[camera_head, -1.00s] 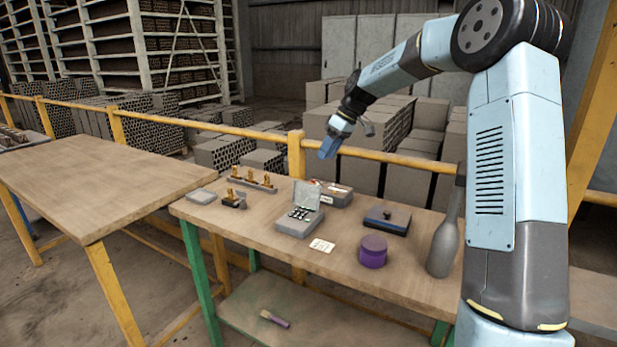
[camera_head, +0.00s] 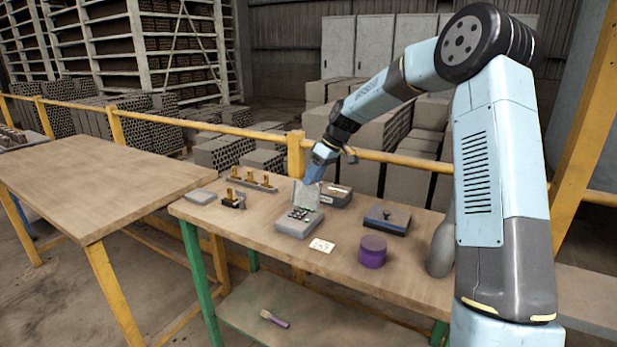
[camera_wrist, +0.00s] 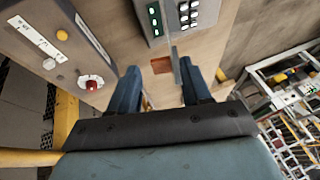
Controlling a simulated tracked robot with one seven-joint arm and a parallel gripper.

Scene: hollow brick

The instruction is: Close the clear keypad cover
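The keypad (camera_head: 298,224) is a grey box with buttons on the right-hand table. Its clear cover (camera_head: 306,196) stands up, open, at the back edge of the box. My gripper (camera_head: 312,176) is at the cover's top and partly hides it. In the wrist view the gripper (camera_wrist: 160,72) has its two blue fingers apart. The cover shows there as a thin, nearly edge-on strip (camera_wrist: 175,66) between the fingertips; I cannot tell whether a finger touches it. The keypad (camera_wrist: 171,16) shows beyond it at the top.
A grey box (camera_head: 337,196) stands just behind the keypad. A blue-topped box (camera_head: 386,221), a purple tin (camera_head: 373,252) and a grey bottle (camera_head: 441,248) are to the right. A card (camera_head: 322,245) lies in front. Brass pieces on a rack (camera_head: 252,180) stand left. A yellow rail runs behind.

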